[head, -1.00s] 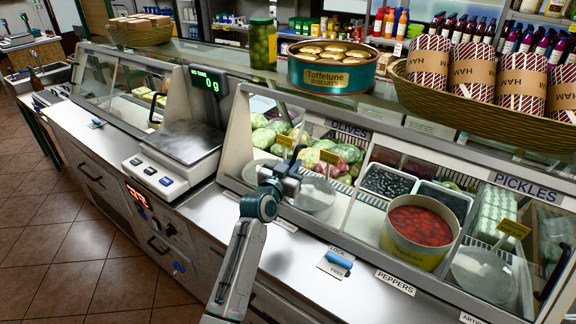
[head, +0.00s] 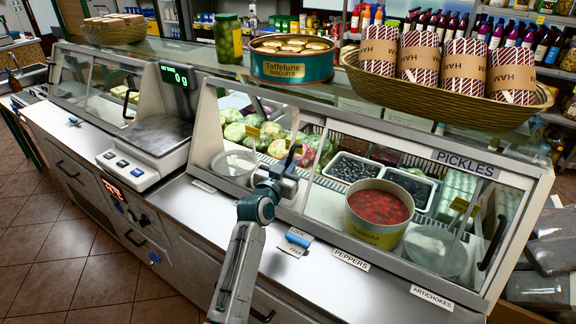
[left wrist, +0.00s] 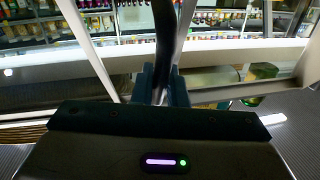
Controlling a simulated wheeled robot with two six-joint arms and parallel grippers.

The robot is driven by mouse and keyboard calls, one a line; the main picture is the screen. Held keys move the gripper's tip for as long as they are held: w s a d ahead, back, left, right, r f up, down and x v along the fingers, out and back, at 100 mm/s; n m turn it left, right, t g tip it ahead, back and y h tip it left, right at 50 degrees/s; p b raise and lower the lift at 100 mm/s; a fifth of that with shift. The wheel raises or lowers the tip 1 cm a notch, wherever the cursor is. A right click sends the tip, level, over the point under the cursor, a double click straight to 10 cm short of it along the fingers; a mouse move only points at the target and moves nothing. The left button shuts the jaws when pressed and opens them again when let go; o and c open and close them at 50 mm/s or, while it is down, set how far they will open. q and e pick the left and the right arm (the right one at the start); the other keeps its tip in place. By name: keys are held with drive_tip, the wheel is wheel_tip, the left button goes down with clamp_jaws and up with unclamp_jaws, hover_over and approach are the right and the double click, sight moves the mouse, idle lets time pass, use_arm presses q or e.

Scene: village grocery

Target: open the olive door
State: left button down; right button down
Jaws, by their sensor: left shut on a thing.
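The olive door (head: 308,143) is a sliding glass panel on the front of the deli case. It stands partly slid to the right, with a gap at its left end by the clear bowl (head: 235,165). Its sign does not show now. Its dark upright handle (head: 292,154) is between the jaws of my left gripper (head: 287,172), which is shut on it. In the left wrist view the handle (left wrist: 165,35) rises as a dark bar from between the jaws (left wrist: 163,85). My right gripper is not in view.
The pickles door (head: 465,163) is to the right, with its own dark handle (head: 493,243). A scale (head: 155,135) stands left on the counter. A biscuit tin (head: 291,62) and a basket of hams (head: 445,95) sit on the top. The counter ledge in front is mostly clear.

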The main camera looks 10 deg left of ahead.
use_arm(q)
drive_tip(key=c, duration=1.5)
unclamp_jaws()
drive_tip(key=shift+o, duration=0.2)
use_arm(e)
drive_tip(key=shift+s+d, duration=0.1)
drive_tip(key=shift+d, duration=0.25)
